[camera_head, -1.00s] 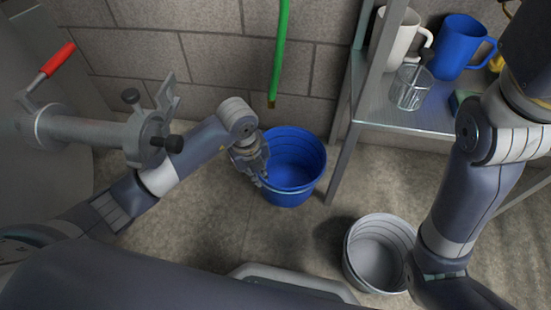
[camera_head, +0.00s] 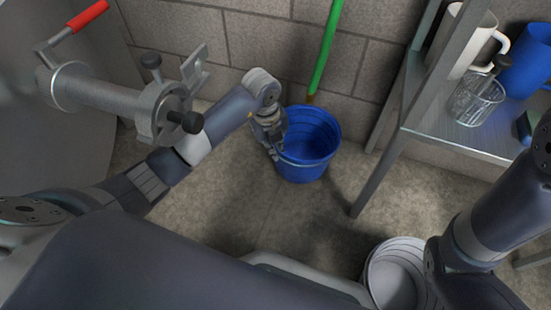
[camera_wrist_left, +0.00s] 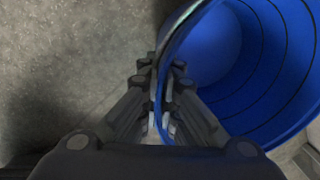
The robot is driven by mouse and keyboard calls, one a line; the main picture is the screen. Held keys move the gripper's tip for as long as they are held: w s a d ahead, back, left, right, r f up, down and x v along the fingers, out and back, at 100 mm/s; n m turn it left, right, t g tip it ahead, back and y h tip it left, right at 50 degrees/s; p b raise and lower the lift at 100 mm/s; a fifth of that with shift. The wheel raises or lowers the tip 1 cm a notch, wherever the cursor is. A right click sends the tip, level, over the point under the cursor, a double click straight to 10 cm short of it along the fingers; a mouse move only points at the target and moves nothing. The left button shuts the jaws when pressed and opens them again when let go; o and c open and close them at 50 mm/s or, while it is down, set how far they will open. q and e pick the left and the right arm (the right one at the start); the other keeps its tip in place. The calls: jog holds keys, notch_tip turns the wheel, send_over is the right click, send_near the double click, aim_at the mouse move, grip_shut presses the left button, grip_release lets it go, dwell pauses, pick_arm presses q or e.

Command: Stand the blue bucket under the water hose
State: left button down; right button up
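The blue bucket (camera_head: 309,150) is upright by the block wall, its open top facing me. Whether its base touches the floor I cannot tell. The green water hose (camera_head: 325,50) hangs in front of the wall. Its brown lower end shows just above the bucket's far rim in the head view. My left gripper (camera_head: 274,150) is at the bucket's left rim. In the left wrist view my fingers (camera_wrist_left: 163,105) lie on both sides of the wall of the blue bucket (camera_wrist_left: 255,70) and look shut on it. My right gripper is outside the view; only its arm shows.
A metal shelf (camera_head: 455,135) with mugs and a glass jug (camera_head: 475,98) stands at the right, its leg near the bucket. A pale bucket (camera_head: 392,275) is on the floor at lower right. A pipe with a red-handled valve (camera_head: 88,14) juts in at left.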

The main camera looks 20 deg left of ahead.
pick_arm(q)
notch_tip(320, 180, down, 3)
jog(key=shift+f+b, duration=0.1)
jog(key=shift+b, duration=0.95)
jog(key=c, duration=1.8)
grip_release()
notch_tip(320, 180, up, 8)
jog(key=p, duration=0.5)
jog(key=shift+s+a+f+p, duration=0.25)
jog(key=shift+s+a+p, duration=0.05)
jog(key=shift+s+p, duration=0.1)
